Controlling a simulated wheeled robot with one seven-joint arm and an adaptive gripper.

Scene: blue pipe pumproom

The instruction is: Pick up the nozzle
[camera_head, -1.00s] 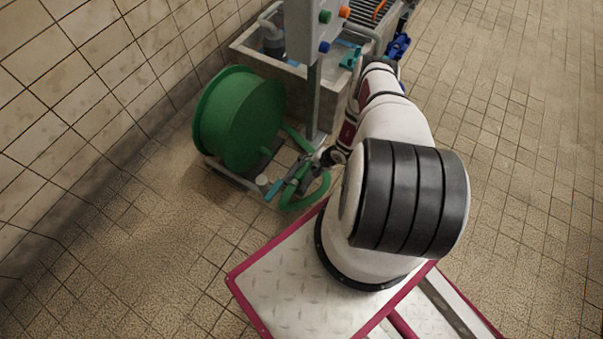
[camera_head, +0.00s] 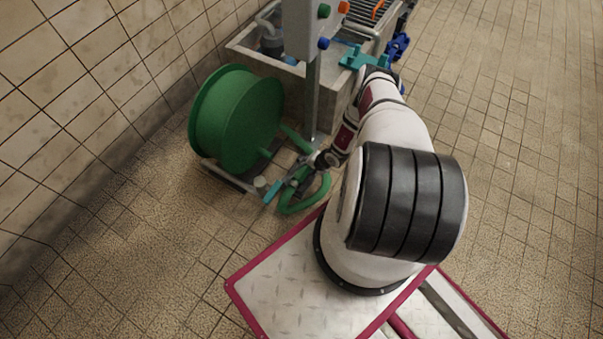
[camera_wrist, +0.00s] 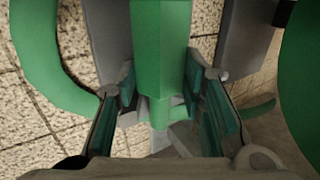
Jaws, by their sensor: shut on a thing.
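The green nozzle (camera_wrist: 160,45) runs between the two fingers of my gripper (camera_wrist: 165,92) in the wrist view. My gripper is shut on it, with teal pads on either side. In the head view my gripper (camera_head: 297,179) is low beside the hose reel, at the green hose loop (camera_head: 302,205). The nozzle is small there and partly hidden by the gripper. Whether it has left its support cannot be told.
The green hose reel (camera_head: 235,118) stands on a low frame left of my gripper. A grey post (camera_head: 314,100) rises close behind it, under a control box (camera_head: 308,30). A concrete trough (camera_head: 262,58) stands at the back. Tiled floor (camera_head: 510,170) is clear on the right.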

